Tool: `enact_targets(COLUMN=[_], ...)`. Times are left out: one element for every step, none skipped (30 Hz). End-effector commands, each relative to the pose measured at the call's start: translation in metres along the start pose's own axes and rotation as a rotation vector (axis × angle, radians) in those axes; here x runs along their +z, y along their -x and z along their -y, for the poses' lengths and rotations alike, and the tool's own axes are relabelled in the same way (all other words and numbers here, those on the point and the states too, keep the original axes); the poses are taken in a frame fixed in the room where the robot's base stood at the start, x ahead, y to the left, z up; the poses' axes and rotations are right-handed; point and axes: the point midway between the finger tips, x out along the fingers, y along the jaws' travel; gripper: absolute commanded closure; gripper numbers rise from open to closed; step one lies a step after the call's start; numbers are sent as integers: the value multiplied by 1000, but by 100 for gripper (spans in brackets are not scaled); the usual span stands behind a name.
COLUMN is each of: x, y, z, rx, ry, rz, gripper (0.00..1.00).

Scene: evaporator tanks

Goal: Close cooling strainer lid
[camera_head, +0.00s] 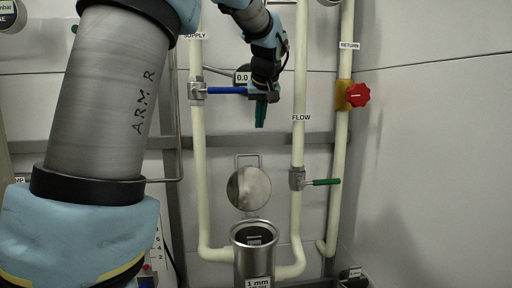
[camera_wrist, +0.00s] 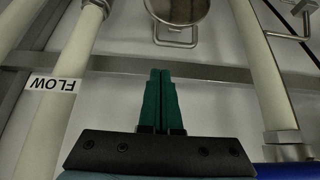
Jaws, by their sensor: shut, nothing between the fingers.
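The cooling strainer (camera_head: 256,248) is a metal cylinder low in the middle of the head view, with its mouth open and a "1 mm" label on its front. Its round metal lid (camera_head: 249,188) stands raised upright behind the mouth, with a wire handle (camera_head: 247,160) at its top. The lid also shows in the wrist view (camera_wrist: 178,8), with its handle (camera_wrist: 176,38) towards my fingers. My gripper (camera_head: 261,112) has green fingers, which are together and empty. It is above the lid, apart from it, beside the end of the blue valve handle. The wrist view shows the closed fingertips (camera_wrist: 160,72).
The supply pipe (camera_head: 197,150) has a blue-handled valve (camera_head: 226,91) close to my gripper. The flow pipe (camera_head: 299,150) has a green-handled valve (camera_head: 320,182). The return pipe (camera_head: 343,190) carries a red knob (camera_head: 358,95). A gauge (camera_head: 242,75) is behind my gripper. The wall at right is bare.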

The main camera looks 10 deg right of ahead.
Motion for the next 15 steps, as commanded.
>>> enact_targets(x=[0,-1,-1,0,0,0,-1,-1,-1,-1,-1,-1,-1,0,-1], y=[-11,-17,-26,-32,-38,-47,-53,-59,-67,-73,-79,-86,-91,-96,-101], z=[1,1,1,2,2,1,1,2,2,1,1,1,1,2,1], rx=[-5,-5,-5,-5,-5,-5,-5,-5,-4,-4,-4,-4,-4,-3,-3], ry=[0,0,1,1,1,-1,-1,0,1,1,0,0,0,0,0], rz=[3,2,3,4,3,4,3,3,3,3,3,3,2,2,2], gripper=[100,100,100,100,100,100,100,100,100,100,100,100,100,100,100])
